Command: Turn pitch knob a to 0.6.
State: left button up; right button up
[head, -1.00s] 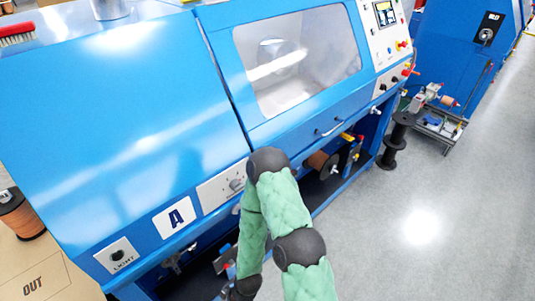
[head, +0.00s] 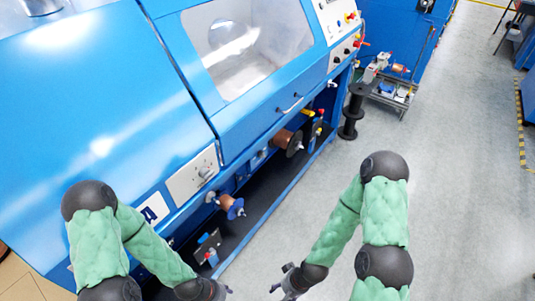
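The pitch knob (head: 204,172) is a small grey knob on a pale plate (head: 183,183) on the front of the blue machine. The plate's print and the knob's setting are too small to read. The white label A (head: 152,209) beside it is partly hidden by my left arm. My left gripper (head: 222,290) is low at the bottom edge, below and apart from the knob. My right gripper (head: 279,279) is low over the floor, to the right and well apart from the knob. Both look empty, but their finger openings are unclear.
The blue machine (head: 100,100) fills the left, with a window door and its handle (head: 290,104). Copper spools (head: 228,204) sit in the open bay below. A black spool stand (head: 353,110) stands at its far end. The grey floor on the right is clear.

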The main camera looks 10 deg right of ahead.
aim_at(261, 154)
jog(key=z, duration=0.15)
jog(key=i+l, duration=0.15)
jog(key=i+l+u, duration=0.25)
jog(key=i+l, duration=0.2)
jog(key=i+l+u, duration=0.2)
jog(key=i+l, duration=0.25)
jog(key=l, duration=0.2)
jog(key=u, duration=1.1)
